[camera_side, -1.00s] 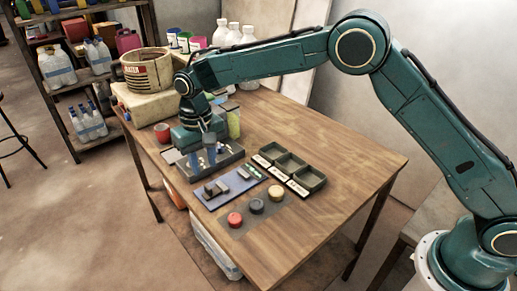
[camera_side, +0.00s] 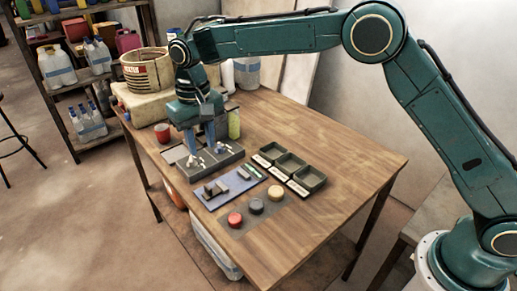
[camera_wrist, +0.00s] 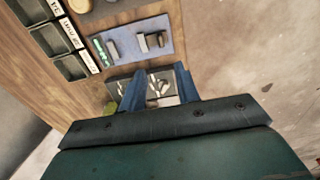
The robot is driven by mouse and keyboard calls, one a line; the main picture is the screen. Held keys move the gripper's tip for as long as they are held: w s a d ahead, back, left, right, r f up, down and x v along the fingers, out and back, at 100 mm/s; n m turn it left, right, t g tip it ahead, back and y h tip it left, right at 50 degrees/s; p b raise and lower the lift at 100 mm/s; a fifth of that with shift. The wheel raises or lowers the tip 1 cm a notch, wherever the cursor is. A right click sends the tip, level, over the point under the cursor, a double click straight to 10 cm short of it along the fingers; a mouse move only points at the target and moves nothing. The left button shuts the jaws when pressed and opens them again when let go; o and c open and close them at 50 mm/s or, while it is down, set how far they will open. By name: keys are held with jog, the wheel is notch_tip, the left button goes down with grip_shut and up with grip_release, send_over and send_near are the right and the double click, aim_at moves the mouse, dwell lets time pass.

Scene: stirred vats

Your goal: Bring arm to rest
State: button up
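My gripper (camera_side: 202,143) hangs above the dark grey tray (camera_side: 231,158) on the wooden table, pointing down. In the wrist view its two blue fingers (camera_wrist: 160,88) stand apart, with the tray and its small whitish pieces showing in the gap. I see nothing held between them. My arm reaches over the table from the right, its upper links raised. The fingertips look a little above the tray, but the exact clearance is hard to tell.
A blue board (camera_side: 228,192) with small grey blocks lies in front of the tray. Three dark bins (camera_side: 311,180) are to its right; red, black and yellow buttons (camera_side: 256,206) are near the front. The table's right side is clear.

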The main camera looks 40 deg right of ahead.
jog(key=s+d+r+t, duration=0.3)
jog(key=s+d+r, duration=1.1)
jog(key=d+r, duration=0.1)
jog(key=s+d+f+t, duration=0.1)
jog(key=s+d, duration=0.3)
jog(key=s, duration=0.6)
jog(key=s+d+f+t, duration=0.1)
jog(key=s+d+f, duration=0.2)
jog(key=s, duration=0.8)
jog(key=shift+s+d+t, duration=0.25)
jog(key=shift+d+t, duration=0.05)
jog(key=shift+d, duration=0.3)
